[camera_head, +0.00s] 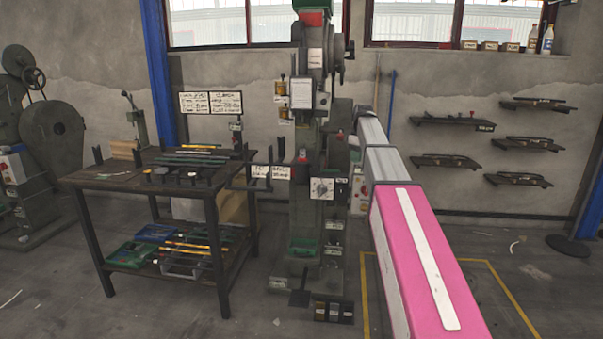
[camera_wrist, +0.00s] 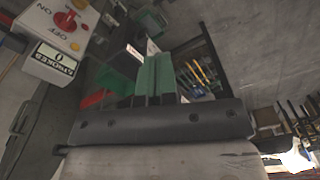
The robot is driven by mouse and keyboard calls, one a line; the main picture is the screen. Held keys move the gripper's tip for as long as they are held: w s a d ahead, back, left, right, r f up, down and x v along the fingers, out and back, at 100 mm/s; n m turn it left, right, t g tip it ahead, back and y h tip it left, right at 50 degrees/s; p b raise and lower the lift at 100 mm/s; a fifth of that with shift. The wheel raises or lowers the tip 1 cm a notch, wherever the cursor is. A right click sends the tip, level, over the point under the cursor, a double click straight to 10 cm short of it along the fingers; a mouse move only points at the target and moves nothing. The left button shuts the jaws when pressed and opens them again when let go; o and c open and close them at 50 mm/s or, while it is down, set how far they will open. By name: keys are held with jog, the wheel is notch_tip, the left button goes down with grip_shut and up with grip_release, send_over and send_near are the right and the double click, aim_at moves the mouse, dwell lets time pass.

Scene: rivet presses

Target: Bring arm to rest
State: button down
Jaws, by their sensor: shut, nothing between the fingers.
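My pink and grey arm (camera_head: 415,250) reaches from the lower right toward the grey-green rivet press (camera_head: 315,170) in the head view. The arm's own links hide its far end there. In the wrist view my gripper (camera_wrist: 155,75) shows as two green fingers close together above a dark bolted bar. They are shut with nothing between them. A control box (camera_wrist: 62,40) with a red knob and ON and OFF marks is at the upper left of the wrist view, apart from the fingers.
A dark workbench (camera_head: 130,178) with tools stands left of the press. Wall shelves (camera_head: 445,161) hang right of the arm. A blue column (camera_head: 158,70) rises behind the bench. A yellow floor line (camera_head: 510,300) runs right of the arm, with open floor around it.

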jog(key=s+a+f+m, duration=0.15)
jog(key=s+f, duration=0.25)
jog(key=f, duration=0.4)
jog(key=s+f+m, duration=0.2)
jog(key=s+f, duration=0.3)
jog(key=f, duration=0.2)
jog(key=s+f+m, duration=0.2)
jog(key=s+f, duration=0.2)
jog(key=f, duration=0.4)
jog(key=s+f+m, duration=0.3)
jog(key=s+f, duration=0.5)
jog(key=s, duration=0.2)
jog(key=s+a+f+m+h, duration=0.1)
jog(key=s+f+m, duration=0.2)
jog(key=s+f, duration=0.5)
jog(key=shift+s, duration=1.2)
jog(key=shift+a, duration=0.1)
